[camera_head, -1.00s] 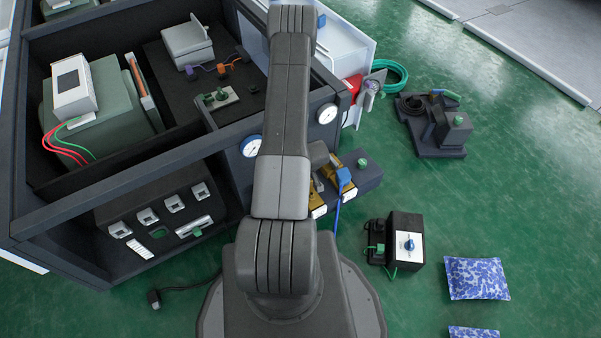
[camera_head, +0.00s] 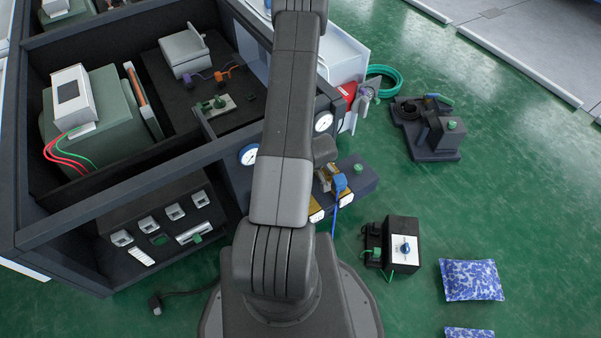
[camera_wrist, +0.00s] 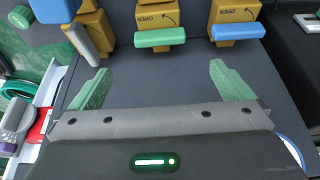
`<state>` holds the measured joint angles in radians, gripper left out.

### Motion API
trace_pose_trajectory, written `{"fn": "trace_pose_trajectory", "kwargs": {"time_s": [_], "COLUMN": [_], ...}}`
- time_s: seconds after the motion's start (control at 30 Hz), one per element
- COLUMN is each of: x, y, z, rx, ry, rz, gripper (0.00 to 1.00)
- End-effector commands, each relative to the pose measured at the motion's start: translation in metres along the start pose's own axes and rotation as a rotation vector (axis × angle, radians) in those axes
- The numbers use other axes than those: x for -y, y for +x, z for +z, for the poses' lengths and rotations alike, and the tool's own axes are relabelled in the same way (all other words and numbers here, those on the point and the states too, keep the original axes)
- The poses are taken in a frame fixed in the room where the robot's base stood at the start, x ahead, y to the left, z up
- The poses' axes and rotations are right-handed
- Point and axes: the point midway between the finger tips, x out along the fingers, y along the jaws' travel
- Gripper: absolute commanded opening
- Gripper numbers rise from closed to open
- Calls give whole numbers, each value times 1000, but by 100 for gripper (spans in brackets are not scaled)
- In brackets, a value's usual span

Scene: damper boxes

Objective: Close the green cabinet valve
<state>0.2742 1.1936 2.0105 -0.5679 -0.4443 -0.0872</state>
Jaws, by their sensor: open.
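The green valve handle (camera_wrist: 160,38) is a bar lying crosswise on a yellow valve body (camera_wrist: 156,16) marked OPEN with a curved arrow, at the top middle of the wrist view. My gripper (camera_wrist: 160,82) is open and empty, with its two green fingertips spread wide. The handle lies beyond the fingertips, between them from left to right, and nothing touches it. In the head view my arm covers part of the yellow valves (camera_head: 327,188), and I cannot make out the green handle or my gripper there.
In the wrist view a blue valve handle (camera_wrist: 238,31) is close on the right and a grey handle (camera_wrist: 90,42) on the left. The dark panel (camera_wrist: 160,75) before the valves is bare. In the head view a black switch box (camera_head: 403,245) stands on the floor.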

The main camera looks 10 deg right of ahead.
Motion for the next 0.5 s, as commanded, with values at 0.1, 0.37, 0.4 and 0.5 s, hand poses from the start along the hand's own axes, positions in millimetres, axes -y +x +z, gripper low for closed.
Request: {"fn": "trace_pose_trajectory", "kwargs": {"time_s": [0.1, 0.37, 0.4, 0.5], "x": [0, 0, 0, 0], "y": [-19, -29, -29, -28], "z": [0, 0, 0, 0], "rx": [0, 1, 1, 1], "ry": [2, 0, 0, 0], "rz": [1, 0, 0, 0], "gripper": [100, 100, 100, 100]}}
